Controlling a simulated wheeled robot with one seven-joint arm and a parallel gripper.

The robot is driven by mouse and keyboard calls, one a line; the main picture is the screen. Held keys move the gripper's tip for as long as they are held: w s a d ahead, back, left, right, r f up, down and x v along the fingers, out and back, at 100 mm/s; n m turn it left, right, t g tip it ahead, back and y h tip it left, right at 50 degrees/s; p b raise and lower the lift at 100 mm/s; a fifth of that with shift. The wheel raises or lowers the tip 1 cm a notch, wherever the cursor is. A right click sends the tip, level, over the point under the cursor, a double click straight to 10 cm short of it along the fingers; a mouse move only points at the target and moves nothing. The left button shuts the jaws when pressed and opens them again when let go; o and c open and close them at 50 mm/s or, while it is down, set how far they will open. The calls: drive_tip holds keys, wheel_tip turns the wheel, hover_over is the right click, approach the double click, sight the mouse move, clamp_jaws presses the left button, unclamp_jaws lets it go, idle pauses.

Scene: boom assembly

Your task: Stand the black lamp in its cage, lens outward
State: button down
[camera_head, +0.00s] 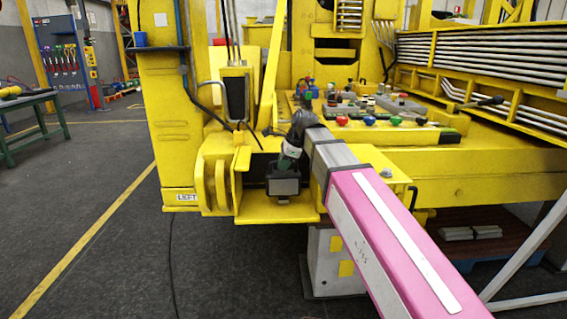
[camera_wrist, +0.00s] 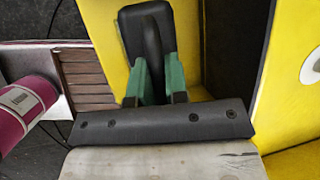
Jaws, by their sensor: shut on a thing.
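The black lamp (camera_head: 283,184) is inside the front opening of a yellow box-like cage (camera_head: 275,211), low on the yellow machine. It looks about upright, and a greyish face in a dark frame points out towards the head camera. I cannot tell whether its base touches the cage floor. My gripper (camera_head: 289,160) comes in from above, its green fingers shut on the lamp's upper part. In the wrist view the green fingers (camera_wrist: 153,82) close around a curved black bracket, with the dark lamp body (camera_wrist: 133,30) beyond them. The lamp's lens is hidden there.
Yellow walls (camera_wrist: 236,50) stand close beside the lamp. A yellow bracket with round lugs (camera_head: 210,186) is left of the cage. A deck with several coloured knobs (camera_head: 369,120) lies behind my arm. The floor at left (camera_head: 75,210) is clear; a green table (camera_head: 30,100) stands far left.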

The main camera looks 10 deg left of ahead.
drive_tip(key=shift+f, duration=0.1)
idle(0.3)
drive_tip(key=c, duration=1.1)
unclamp_jaws()
drive_tip(key=shift+o, duration=0.2)
drive_tip(key=shift+d, duration=0.1)
drive_tip(key=w+v, duration=0.1)
drive_tip(key=v, duration=0.9)
drive_tip(key=shift+s+r, duration=0.3)
drive_tip(key=shift+s, duration=0.25)
drive_tip(key=shift+d, duration=0.1)
